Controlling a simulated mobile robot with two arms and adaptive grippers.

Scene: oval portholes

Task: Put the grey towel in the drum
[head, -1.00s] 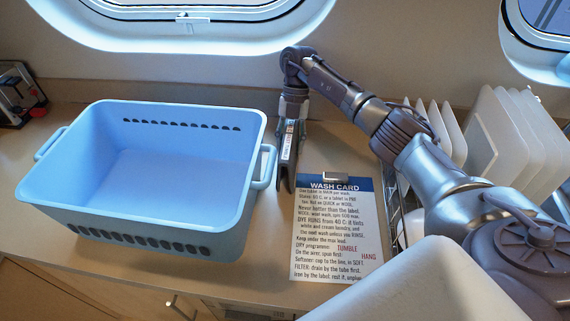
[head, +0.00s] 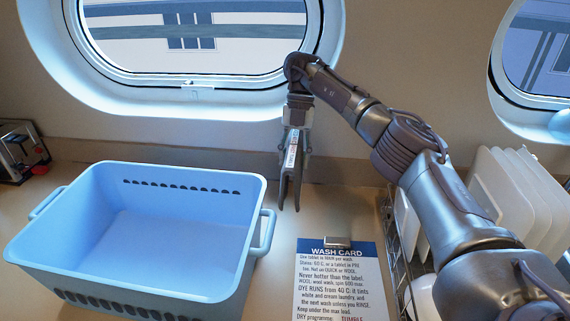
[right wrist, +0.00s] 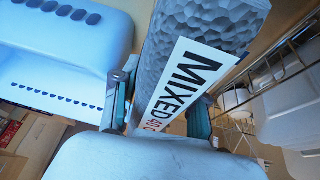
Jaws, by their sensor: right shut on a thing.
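My right gripper (head: 294,150) reaches in from the right in the head view and points down, between the blue basket and the card. It is shut on the grey towel (right wrist: 195,45), which has a dimpled surface and a white label reading "MIXED 40" in the right wrist view. The drum is not in view. My left gripper is not in view.
A blue basket (head: 258,215), seemingly empty, stands on the counter at left. A wash card (head: 338,285) lies right of it. A wire rack with white plates (head: 505,190) stands at right. A dark device (head: 20,152) is at far left. A wall with portholes is behind.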

